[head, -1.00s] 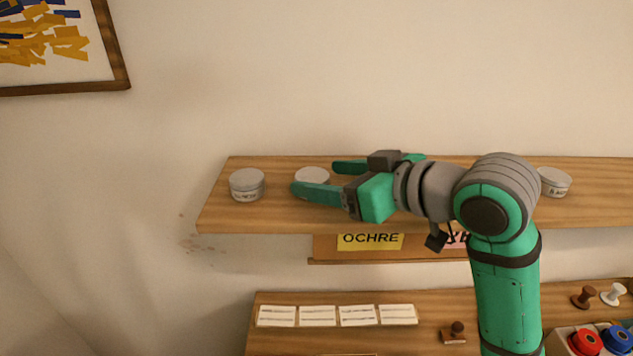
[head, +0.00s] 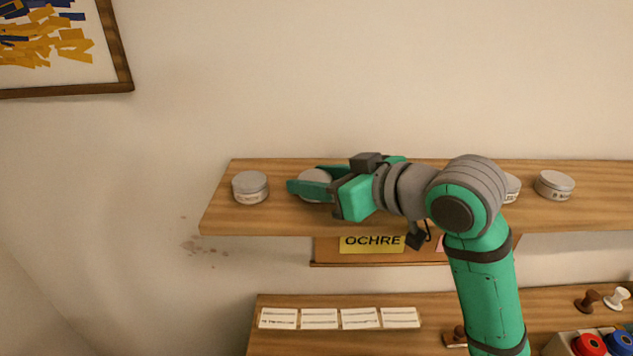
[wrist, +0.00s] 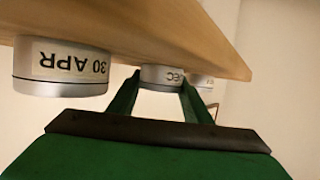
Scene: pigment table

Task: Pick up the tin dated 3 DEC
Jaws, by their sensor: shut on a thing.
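A small round pale tin (head: 316,176) stands on the wooden shelf, partly hidden by my fingers. In the wrist view, which is upside down, this tin (wrist: 161,74) carries a label of which only letters like "EC" show; the rest is covered. My gripper (head: 307,179) is shut on this tin, with one finger on each side. In the wrist view my gripper (wrist: 160,88) has the tin between its fingertips. The tin appears to rest on the shelf still, with no clear gap beneath it.
The wooden shelf (head: 225,215) carries another tin (head: 250,187) at its left end and two at right (head: 512,187), (head: 554,185). A tin labelled 30 APR (wrist: 62,65) is close beside my gripper in the wrist view. An OCHRE sign (head: 372,243) hangs below the shelf.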

